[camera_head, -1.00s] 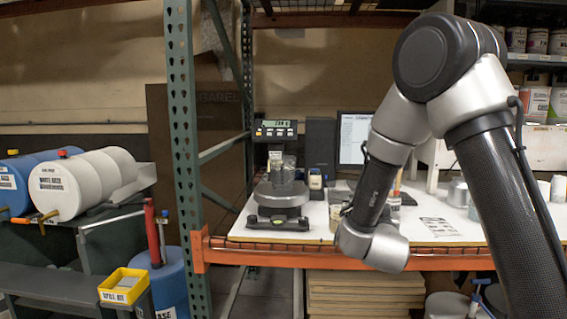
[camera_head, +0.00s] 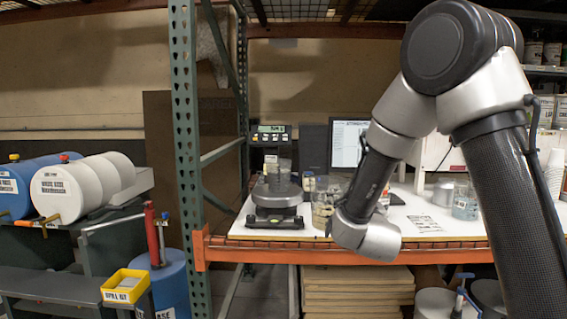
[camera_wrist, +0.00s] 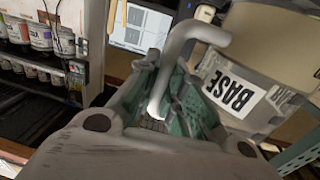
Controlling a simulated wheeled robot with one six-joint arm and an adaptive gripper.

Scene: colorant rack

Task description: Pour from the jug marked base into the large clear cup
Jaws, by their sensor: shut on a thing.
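In the wrist view, the jug (camera_wrist: 258,72) with a white BASE label is at the upper right, tilted in the picture. My gripper (camera_wrist: 165,88) is shut on its grey handle. In the head view, a clear vessel with a pale lower part (camera_head: 324,206), which looks like this jug, shows just left of my wrist. My gripper itself is hidden behind the wrist there. A clear cup (camera_head: 284,168) stands on the scale (camera_head: 277,197), left of and apart from the jug. The jug's mouth and any stream are not clear.
The scale's display (camera_head: 270,133) rises behind the cup. A monitor (camera_head: 349,143) stands behind my wrist. Another clear container (camera_head: 466,207) and a can (camera_head: 442,192) are at the right on the white bench (camera_head: 425,228). A green rack post (camera_head: 184,150) stands at the left.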

